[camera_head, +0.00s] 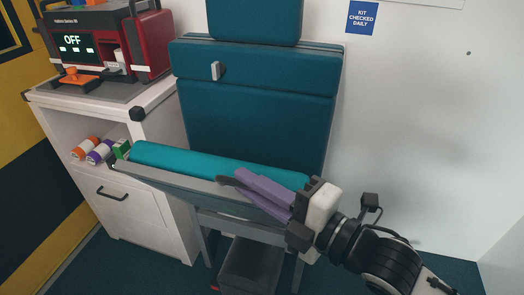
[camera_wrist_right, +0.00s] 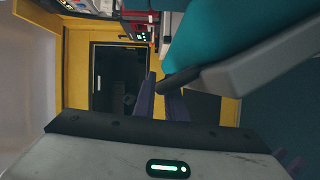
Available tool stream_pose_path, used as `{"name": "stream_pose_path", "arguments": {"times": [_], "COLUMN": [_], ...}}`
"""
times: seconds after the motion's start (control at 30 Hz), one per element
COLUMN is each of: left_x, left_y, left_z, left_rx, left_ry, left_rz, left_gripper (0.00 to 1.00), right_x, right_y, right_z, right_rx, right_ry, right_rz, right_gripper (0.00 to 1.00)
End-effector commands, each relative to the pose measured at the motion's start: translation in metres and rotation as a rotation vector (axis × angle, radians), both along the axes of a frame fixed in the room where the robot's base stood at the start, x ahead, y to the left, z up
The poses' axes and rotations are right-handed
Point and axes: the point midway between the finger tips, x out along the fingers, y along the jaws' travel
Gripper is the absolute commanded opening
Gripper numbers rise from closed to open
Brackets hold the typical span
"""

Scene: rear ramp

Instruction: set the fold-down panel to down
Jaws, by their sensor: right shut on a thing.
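The fold-down panel is a teal seat cushion (camera_head: 215,160) with a grey rim, standing out in front of the tall teal backrest (camera_head: 260,115). It looks lowered, but I cannot tell if it is fully level. My right gripper (camera_head: 258,190), with purple fingers, is at the panel's front edge, shut on a dark handle (camera_head: 228,182) there. In the right wrist view the handle (camera_wrist_right: 185,78) is at the fingers (camera_wrist_right: 163,100), beside the cushion (camera_wrist_right: 215,35) and its grey edge. The fingers hide part of the front edge. My left gripper is not in view.
A white cabinet (camera_head: 150,215) with a drawer stands left of the seat, carrying a red-black machine (camera_head: 105,45). Its open shelf holds small rolls (camera_head: 88,148). A dark box (camera_head: 250,265) is under the seat.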

Motion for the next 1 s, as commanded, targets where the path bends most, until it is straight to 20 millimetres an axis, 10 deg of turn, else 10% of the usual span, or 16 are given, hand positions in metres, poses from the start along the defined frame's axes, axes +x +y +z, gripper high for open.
{"name": "stream_pose_path", "arguments": {"times": [0.77, 1.0], "left_x": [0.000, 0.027], "left_y": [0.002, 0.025], "left_z": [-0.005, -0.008], "left_rx": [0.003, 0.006], "left_ry": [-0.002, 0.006], "left_rz": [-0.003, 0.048], "left_gripper": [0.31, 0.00], "right_x": [-0.032, -0.032], "right_y": [0.011, 0.010], "right_z": [-0.025, -0.025], "right_rx": [0.002, 0.002], "right_ry": [0.008, 0.008], "right_rz": [-0.001, -0.001], "right_gripper": [0.00, 0.00]}}
